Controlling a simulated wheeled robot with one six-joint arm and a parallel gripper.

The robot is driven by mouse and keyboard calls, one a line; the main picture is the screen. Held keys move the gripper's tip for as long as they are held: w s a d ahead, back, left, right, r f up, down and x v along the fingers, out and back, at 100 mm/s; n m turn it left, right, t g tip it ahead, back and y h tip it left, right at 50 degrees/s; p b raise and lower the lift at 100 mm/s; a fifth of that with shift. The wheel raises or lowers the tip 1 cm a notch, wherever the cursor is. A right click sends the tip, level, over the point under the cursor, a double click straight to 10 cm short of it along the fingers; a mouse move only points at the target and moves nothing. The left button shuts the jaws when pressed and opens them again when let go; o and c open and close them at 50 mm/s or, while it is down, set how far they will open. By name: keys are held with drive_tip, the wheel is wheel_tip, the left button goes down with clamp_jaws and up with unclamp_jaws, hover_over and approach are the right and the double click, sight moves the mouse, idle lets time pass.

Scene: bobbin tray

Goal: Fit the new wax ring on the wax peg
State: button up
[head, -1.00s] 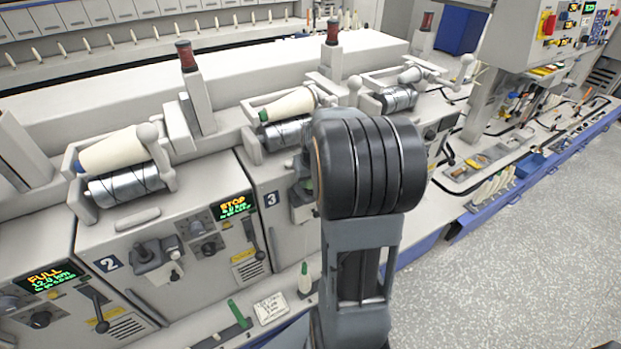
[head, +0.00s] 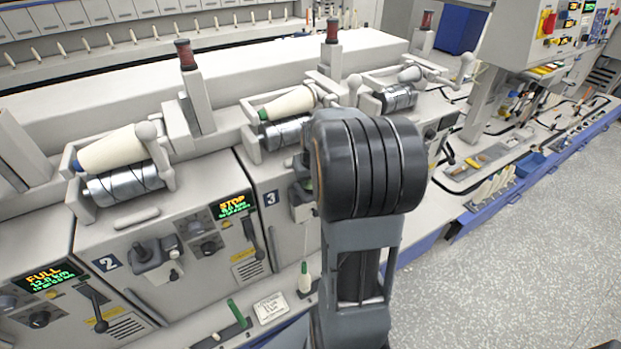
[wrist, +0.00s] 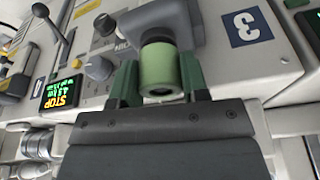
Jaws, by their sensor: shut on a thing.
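My gripper (wrist: 161,88) is shut on a light green ring (wrist: 158,67), the wax ring, in the wrist view. A dark green finger presses on each side of it. The ring's near end shows a dark hole. Its far end meets a dark round part of a grey fitting (wrist: 165,18) on the unit front, by the blue 3 label. The wax peg cannot be made out, and I cannot tell whether the ring is around it. In the head view my arm hides the gripper and ring; part of the unit 3 fitting (head: 301,205) shows left of the arm.
The unit's STOP display (wrist: 62,94) and a knob (wrist: 99,68) are left of my gripper in the wrist view. In the head view unit 2 (head: 118,238) stands left with its own fitting and lever. A cream cone (head: 290,103) lies above unit 3. Open floor (head: 530,270) is right.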

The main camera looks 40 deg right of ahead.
drive_tip(key=shift+f+b, duration=0.35)
drive_tip(key=shift+f, duration=0.15)
drive_tip(key=o, duration=0.6)
drive_tip(key=shift+r, duration=0.1)
drive_tip(key=shift+p+v, duration=3.8)
drive_tip(key=shift+v, duration=1.7)
